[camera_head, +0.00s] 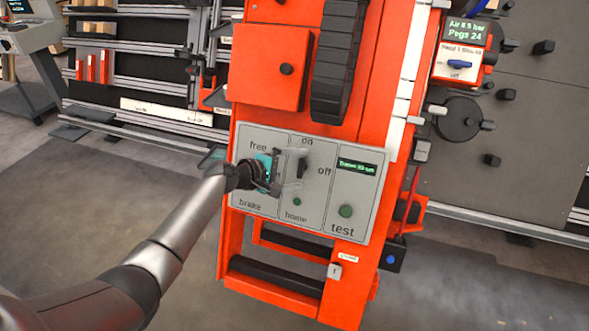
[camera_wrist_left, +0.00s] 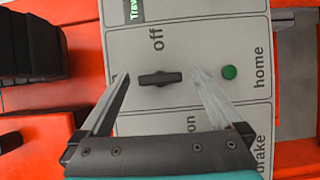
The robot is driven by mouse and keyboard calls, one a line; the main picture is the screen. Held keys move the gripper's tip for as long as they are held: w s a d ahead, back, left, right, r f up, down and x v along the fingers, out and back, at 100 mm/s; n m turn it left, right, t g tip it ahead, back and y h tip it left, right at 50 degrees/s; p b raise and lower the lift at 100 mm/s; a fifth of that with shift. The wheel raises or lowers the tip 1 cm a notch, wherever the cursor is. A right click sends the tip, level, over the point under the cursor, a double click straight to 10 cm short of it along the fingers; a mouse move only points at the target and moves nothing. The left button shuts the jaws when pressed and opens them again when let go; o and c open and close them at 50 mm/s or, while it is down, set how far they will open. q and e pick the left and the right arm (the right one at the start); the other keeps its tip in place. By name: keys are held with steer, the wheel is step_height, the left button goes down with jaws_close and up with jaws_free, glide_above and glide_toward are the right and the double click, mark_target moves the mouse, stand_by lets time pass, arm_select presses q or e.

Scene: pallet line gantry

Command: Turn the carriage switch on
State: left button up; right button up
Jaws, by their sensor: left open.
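The carriage switch is a small black bar handle (camera_head: 302,166) on the grey control panel (camera_head: 320,213), with "on" above it and "off" to its right in the head view. The bar looks upright there. In the left wrist view the switch (camera_wrist_left: 170,78) lies crosswise, under the word "off". My left gripper (camera_head: 291,171) faces the panel. Its fingers are open on either side of the handle with gaps at both ends, so it holds nothing. I cannot tell how far the fingertips are from the panel. My right gripper is not in view.
The panel also has a green home button (camera_head: 297,202), a green test button (camera_head: 345,211) and a small display (camera_head: 356,168). My left gripper partly covers the free/brake section. A black ribbed cable chain (camera_head: 339,62) hangs above. Another box carries a blue-handled switch (camera_head: 460,64).

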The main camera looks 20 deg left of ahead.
arm_select(q)
steer(key=shift+s+a+r, duration=0.1)
steer(key=shift+s+a, duration=0.05)
steer(key=shift+s+a+r+p, duration=0.15)
steer(key=shift+s+a+p, duration=0.05)
steer(key=shift+p, duration=0.1)
steer(key=shift+s+a+r, duration=0.15)
steer(key=shift+s, duration=0.15)
steer(key=p+v, duration=0.4)
steer(key=v, duration=0.6)
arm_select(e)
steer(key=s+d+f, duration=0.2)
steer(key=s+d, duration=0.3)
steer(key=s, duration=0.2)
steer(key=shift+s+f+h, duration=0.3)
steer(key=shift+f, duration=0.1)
